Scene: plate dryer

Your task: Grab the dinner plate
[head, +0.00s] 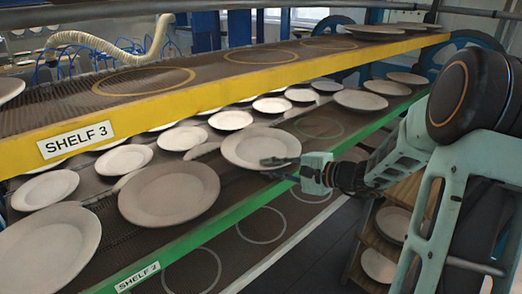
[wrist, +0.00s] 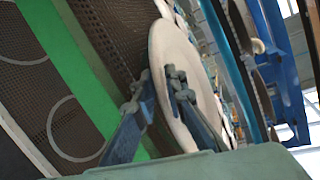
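The dinner plate (head: 261,144) is a pale, round plate on the middle shelf, near its green front edge. It fills the centre of the wrist view (wrist: 194,62), seen steeply from the rim. My gripper (head: 266,167) is at the plate's front right rim, with one finger above the rim and the other lower. In the wrist view my gripper (wrist: 159,80) has a finger on each side of the rim. The fingertips stand apart, and firm contact with the rim cannot be made out.
Other plates stand close by: a large brown-grey plate (head: 169,193) to the left and several smaller ones behind. The yellow-edged SHELF 3 (head: 150,113) lies above. The green edge of SHELF 2 (head: 200,236) runs below my gripper. Empty ring marks (head: 320,127) lie to the right.

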